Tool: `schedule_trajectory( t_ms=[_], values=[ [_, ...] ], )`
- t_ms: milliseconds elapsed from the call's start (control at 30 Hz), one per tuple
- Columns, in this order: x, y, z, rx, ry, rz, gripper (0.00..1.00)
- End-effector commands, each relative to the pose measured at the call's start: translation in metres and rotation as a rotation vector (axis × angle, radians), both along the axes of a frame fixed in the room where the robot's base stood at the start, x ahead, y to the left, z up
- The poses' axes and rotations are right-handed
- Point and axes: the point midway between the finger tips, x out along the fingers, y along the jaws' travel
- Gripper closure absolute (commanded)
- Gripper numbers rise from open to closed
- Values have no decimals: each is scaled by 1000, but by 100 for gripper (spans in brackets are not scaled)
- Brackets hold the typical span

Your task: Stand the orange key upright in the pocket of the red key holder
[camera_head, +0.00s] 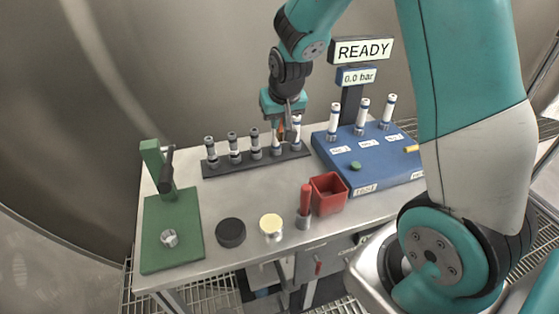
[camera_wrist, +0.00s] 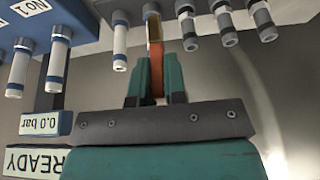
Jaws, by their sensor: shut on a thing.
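My gripper (camera_head: 283,112) hangs over the back of the bench, close to the black rack. In the wrist view its two teal fingers (camera_wrist: 157,72) are shut on a narrow orange key (camera_wrist: 158,84), with a brownish part reaching past the fingertips. Only a little of the key shows in the head view, between rack and fingers. A red open-topped box (camera_head: 328,193), which looks like the key holder, stands on the bench in front of the blue unit, to the right of and nearer than my gripper. Its inside is only partly visible.
The black rack (camera_head: 221,170) holds several capped tubes close beside my gripper. The blue unit (camera_head: 378,178) carries upright tubes and a READY sign (camera_head: 363,51). A red-handled piece (camera_head: 306,198), a cream-topped jar (camera_head: 271,226), a black disc (camera_head: 231,232) and a green stand (camera_head: 172,230) occupy the front.

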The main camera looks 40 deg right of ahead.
Motion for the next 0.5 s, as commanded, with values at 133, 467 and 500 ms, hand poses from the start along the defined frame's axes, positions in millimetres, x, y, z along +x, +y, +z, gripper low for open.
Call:
schedule_trajectory(
  t_ms=[133, 467, 500],
  values=[
    [-1, 0, -45, 1, 7, 0, 100],
    [0, 0, -94, 0, 0, -1, 100],
    [0, 0, -98, 1, 1, -1, 100]
  ],
)
